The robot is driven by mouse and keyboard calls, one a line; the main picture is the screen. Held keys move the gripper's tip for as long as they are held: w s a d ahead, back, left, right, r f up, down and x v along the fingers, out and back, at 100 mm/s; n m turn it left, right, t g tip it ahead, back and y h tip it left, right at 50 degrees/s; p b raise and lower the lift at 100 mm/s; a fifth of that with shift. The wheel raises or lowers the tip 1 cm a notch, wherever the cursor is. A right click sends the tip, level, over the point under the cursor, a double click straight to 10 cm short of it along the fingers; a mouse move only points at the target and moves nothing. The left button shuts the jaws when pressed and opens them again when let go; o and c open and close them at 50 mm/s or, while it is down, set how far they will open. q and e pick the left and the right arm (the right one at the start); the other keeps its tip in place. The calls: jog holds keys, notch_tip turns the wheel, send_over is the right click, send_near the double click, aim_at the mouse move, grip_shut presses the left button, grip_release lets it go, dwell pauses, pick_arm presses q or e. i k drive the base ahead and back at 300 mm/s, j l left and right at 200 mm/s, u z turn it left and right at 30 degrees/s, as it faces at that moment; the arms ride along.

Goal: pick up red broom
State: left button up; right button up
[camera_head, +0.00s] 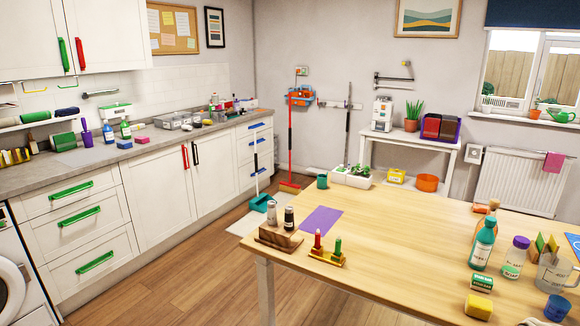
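The red broom (290,150) stands upright at the back wall, just right of the end of the kitchen counter. Its long thin handle is red and its wide red-orange head (290,187) is at floor level. The top of the handle meets an orange and blue wall holder (300,96), and I cannot tell whether it is clipped there. Neither of my grippers is in view.
A teal long-handled dustpan (260,202) stands left of the broom on a pale mat. A grey-handled pole (348,130) hangs to its right. The wooden table (400,235) fills the right foreground. Open wooden floor (190,265) lies between table and cabinets.

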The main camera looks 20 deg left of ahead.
aim_at(289, 187)
jog(key=i+j+u, duration=0.7)
jog(key=u, duration=0.15)
jog(key=i+j+u, duration=0.3)
jog(key=i+u, duration=0.15)
jog(key=i+j+u, duration=0.1)
jog(key=i+u, duration=0.85)
jog(key=i+z, duration=0.1)
jog(key=i, duration=0.45)
jog(key=i+j+z, duration=0.15)
jog(key=i, duration=0.4)
jog(key=i+l+z, duration=0.2)
jog(key=z, duration=0.25)
jog(key=i+z, duration=0.65)
jog(key=z, duration=0.2)
jog(key=i+j+z, duration=0.1)
jog(key=i+z, duration=0.2)
jog(key=z, duration=0.15)
jog(key=i+z, duration=0.4)
jog(key=i, duration=1.6)
